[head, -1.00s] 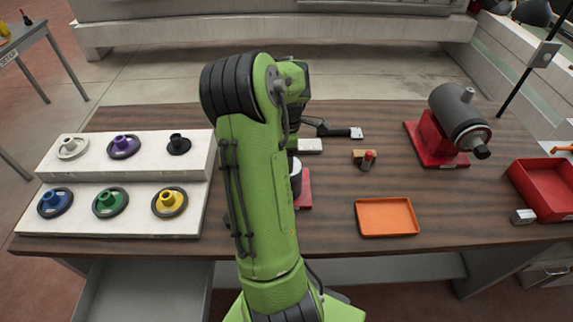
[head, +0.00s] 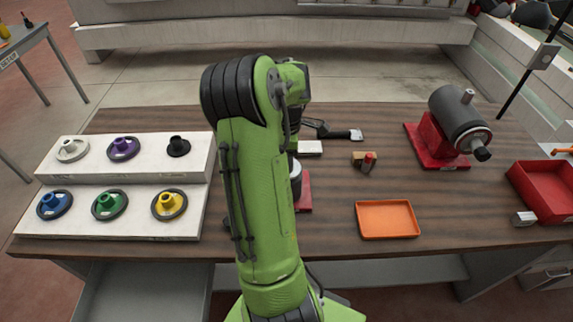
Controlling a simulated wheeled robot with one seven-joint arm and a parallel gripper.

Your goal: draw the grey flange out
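The grey flange (head: 72,149) is a pale grey ring with a raised hub. It sits at the far left of the upper step of the white stepped rack (head: 130,178). No gripper touches it, and clear space surrounds it. My green arm stands upright in the middle of the head view, to the right of the rack.
Purple (head: 123,148) and black (head: 178,146) flanges share the upper step; blue (head: 54,204), green (head: 109,204) and yellow (head: 169,204) ones are below. An orange tray (head: 387,219), red-based grey machine (head: 459,122) and red bin (head: 543,190) stand right.

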